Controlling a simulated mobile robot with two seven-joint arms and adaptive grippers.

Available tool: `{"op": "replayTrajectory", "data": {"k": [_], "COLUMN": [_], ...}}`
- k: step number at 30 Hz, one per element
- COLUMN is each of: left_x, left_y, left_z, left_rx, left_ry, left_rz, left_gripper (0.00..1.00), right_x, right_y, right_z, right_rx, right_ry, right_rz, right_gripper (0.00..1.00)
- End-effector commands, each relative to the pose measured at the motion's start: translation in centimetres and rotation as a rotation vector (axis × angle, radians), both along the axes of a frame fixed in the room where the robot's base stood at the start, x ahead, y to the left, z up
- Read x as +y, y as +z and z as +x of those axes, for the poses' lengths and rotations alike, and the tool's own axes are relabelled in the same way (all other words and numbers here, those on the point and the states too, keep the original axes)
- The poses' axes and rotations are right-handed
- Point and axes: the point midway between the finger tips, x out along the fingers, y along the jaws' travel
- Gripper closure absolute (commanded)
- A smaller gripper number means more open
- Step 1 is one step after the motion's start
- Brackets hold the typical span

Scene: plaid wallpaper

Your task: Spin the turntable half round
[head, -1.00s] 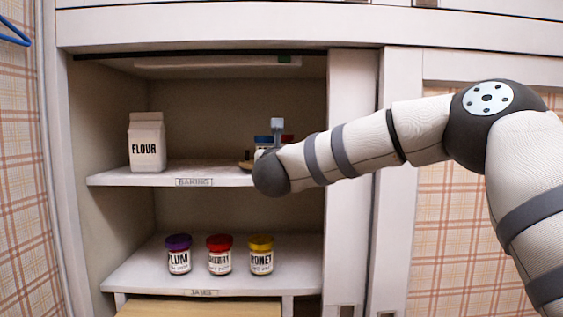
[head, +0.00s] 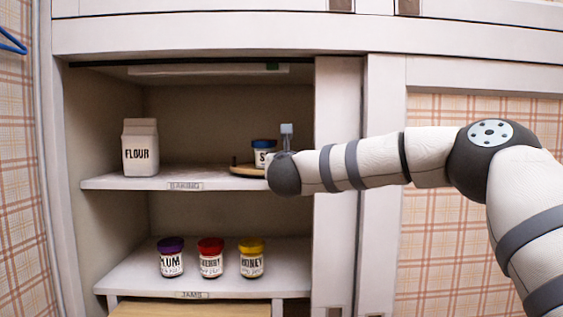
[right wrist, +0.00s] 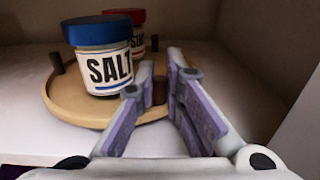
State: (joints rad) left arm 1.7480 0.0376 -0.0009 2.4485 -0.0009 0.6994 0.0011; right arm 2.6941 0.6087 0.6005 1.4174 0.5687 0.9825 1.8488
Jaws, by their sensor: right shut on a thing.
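The turntable (right wrist: 70,103) is a round tan wooden disc with short dark pegs on its rim. In the head view its left part (head: 243,171) shows on the upper shelf, partly hidden by my right arm. A salt jar (right wrist: 108,68) with a blue lid stands on it, also seen in the head view (head: 263,154). A red-lidded jar (right wrist: 139,37) stands behind the salt jar. My right gripper (right wrist: 159,75) is shut on a brown peg (right wrist: 160,92) at the turntable's near right rim. My left gripper is in no view.
A flour carton (head: 141,147) stands left on the upper shelf (head: 120,183). Several jars, such as the plum jar (head: 171,260), stand on the lower shelf. A cabinet panel (head: 337,230) is close on the right. The shelf between flour and turntable is clear.

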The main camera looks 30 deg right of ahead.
Motion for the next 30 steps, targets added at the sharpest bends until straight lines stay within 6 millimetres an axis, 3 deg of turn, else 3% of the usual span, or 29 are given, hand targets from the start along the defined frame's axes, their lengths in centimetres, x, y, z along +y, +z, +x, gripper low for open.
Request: {"op": "replayTrajectory", "data": {"k": [27,29,30], "left_x": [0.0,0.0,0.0], "left_y": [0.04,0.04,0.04], "left_z": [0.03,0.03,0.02], "left_rx": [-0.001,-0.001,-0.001], "left_ry": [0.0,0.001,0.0], "left_rz": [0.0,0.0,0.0], "left_gripper": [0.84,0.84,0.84], "right_x": [-0.96,-0.96,-0.94], "right_y": [-0.16,-0.16,-0.15], "right_z": [0.01,0.01,0.01], "right_rx": [0.001,0.001,0.001], "right_ry": [-0.004,-0.004,-0.004], "right_rz": [0.003,0.003,0.003], "right_gripper": [1.0,0.82,0.81]}}
